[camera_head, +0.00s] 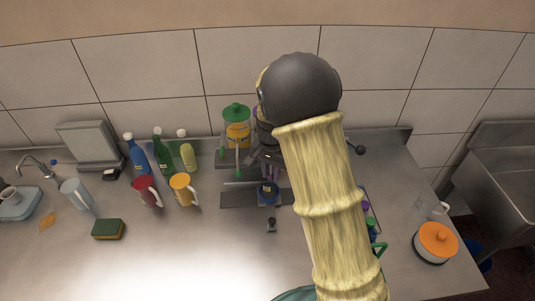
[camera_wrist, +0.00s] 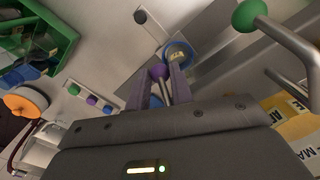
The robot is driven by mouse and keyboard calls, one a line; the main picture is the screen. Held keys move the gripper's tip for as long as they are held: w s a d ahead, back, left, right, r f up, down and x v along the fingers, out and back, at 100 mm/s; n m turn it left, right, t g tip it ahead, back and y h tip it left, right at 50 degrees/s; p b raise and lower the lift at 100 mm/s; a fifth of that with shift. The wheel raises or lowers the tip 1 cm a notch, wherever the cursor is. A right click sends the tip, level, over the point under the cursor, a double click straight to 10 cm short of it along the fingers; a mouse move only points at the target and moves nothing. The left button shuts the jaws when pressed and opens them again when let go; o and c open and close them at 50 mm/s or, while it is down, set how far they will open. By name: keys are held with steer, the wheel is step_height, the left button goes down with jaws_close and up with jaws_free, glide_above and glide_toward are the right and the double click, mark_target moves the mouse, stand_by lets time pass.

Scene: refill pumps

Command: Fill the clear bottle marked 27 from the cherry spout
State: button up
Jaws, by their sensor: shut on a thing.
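A blue-rimmed vessel (camera_wrist: 178,50) with a small pale label stands just beyond the fingertips. In the head view the blue vessel (camera_head: 268,188) stands on a dark strip in front of the pumps. I cannot read its number. The cherry spout and most of its pump are hidden behind my arm and gripper in the head view.
Left of my arm is a pump (camera_head: 237,128) with a green lid and yellow label; its green knob (camera_wrist: 249,15) is close to my wrist. Several bottles (camera_head: 163,150), a red jug (camera_head: 147,191) and a yellow jug (camera_head: 182,189) stand left. An orange-lidded pot (camera_head: 436,240) stands right.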

mark_target(271, 174)
steer(key=shift+f+b, duration=0.75)
steer(key=shift+f, duration=0.75)
steer(key=shift+s, duration=0.1)
stand_by(1.4)
stand_by(3.7)
step_height(271, 174, up, 5)
steer(key=p, duration=0.4)
steer(key=shift+f, duration=0.1)
steer(key=o, duration=0.9)
steer(key=shift+f, duration=0.25)
